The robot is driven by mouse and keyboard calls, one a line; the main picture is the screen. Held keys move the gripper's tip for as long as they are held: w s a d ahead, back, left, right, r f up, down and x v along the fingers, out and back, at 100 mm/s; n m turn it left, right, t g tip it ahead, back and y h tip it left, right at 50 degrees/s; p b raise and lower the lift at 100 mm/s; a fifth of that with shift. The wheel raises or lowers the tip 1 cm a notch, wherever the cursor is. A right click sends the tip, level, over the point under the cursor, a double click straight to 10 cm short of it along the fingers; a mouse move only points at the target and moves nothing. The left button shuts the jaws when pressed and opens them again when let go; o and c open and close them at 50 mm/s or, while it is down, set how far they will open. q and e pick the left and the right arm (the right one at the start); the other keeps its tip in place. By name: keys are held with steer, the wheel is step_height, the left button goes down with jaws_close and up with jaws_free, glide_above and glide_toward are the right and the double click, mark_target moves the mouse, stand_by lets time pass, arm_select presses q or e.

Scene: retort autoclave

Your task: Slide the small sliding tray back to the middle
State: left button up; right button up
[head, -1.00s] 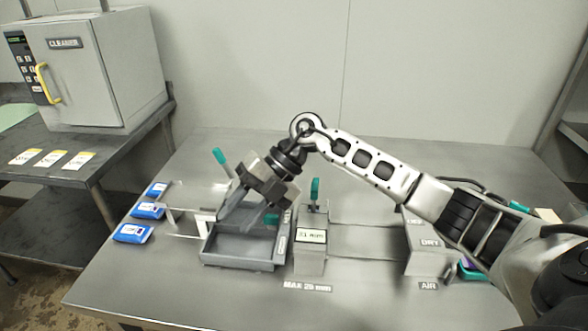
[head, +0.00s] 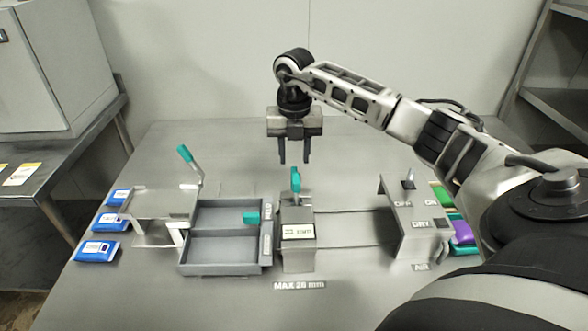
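A grey two-compartment tray (head: 224,268) with a teal knob (head: 251,218) on its right side sits left of centre on the table. It looks empty. I take it as the small sliding tray. My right gripper (head: 294,160) points straight down, its two fingers apart with nothing between them. It hangs behind and right of the tray, in the picture just above a teal lever (head: 295,180), and touches nothing that I can see. My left gripper is not in view.
Right of the tray stands a grey block (head: 298,255) with a millimetre display, beside thin rails. A raised grey plate (head: 160,203) and blue packs (head: 97,250) lie left. A switch box (head: 415,225) and coloured items (head: 461,232) are right. The table's back is clear.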

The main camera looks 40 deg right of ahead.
mark_target(294, 169)
steer(key=shift+f, duration=2.75)
jaws_close()
